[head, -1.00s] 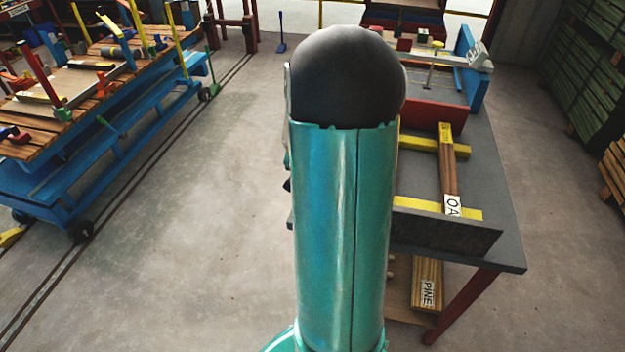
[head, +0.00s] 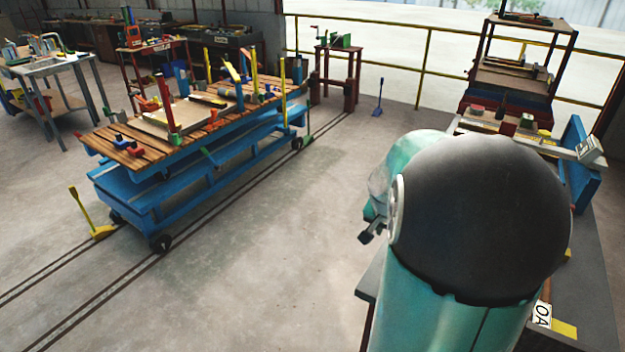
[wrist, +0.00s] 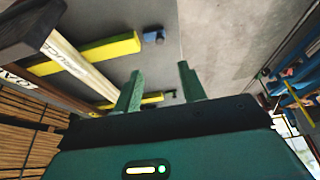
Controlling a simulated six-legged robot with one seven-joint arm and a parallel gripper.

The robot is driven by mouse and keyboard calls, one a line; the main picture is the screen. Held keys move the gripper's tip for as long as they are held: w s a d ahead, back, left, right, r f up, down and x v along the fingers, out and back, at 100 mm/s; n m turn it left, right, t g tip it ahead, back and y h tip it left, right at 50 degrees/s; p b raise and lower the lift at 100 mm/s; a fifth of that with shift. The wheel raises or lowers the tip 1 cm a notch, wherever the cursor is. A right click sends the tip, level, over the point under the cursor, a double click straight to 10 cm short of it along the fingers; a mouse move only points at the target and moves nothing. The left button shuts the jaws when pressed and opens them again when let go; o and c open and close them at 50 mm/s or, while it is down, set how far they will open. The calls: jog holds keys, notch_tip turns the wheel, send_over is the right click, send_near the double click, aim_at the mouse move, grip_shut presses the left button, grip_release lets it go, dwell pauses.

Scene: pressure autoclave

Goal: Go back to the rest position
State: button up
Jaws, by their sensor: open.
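My gripper (wrist: 161,88) shows in the wrist view with its two green fingers spread apart and nothing between them. A small dark part of its end (head: 372,233) shows in the head view at the left side of my arm. The rest of the gripper is hidden there behind the arm's big dark joint. In the wrist view the fingers lie in front of the grey bench top (wrist: 165,62), beside a yellow bar and a labelled board. I cannot tell the exact gap to them.
The workbench (head: 600,290) is mostly hidden behind my arm. Labelled boards (wrist: 78,62) and a yellow bar (wrist: 95,52) lie on it. A blue wheeled cart (head: 190,195) with a slatted wooden top stands on floor rails, left. Open floor (head: 270,270) lies between cart and bench.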

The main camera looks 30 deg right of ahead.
jog(key=w+a+r+n+t, duration=0.1)
jog(key=a+r+n, duration=0.15)
jog(key=a, duration=0.25)
jog(key=w+a+r+n, duration=0.1)
jog(key=a+r, duration=0.2)
jog(key=a, duration=0.2)
jog(key=s+a+r+n+t+y, duration=0.1)
jog(key=s+a+r+n, duration=0.1)
jog(key=a, duration=0.6)
jog(key=s+a+r+n+t+y, duration=0.1)
jog(key=s+a+r+n, duration=0.1)
jog(key=a, duration=0.7)
jog(key=s+a+r+n+t+y, duration=0.1)
jog(key=s+a+r+n+y, duration=0.1)
jog(key=a+n, duration=0.4)
jog(key=shift+s+a+r, duration=0.55)
jog(key=shift+s+a, duration=0.5)
jog(key=shift+a, duration=0.1)
jog(key=shift+c, duration=0.5)
jog(key=shift+d, duration=0.15)
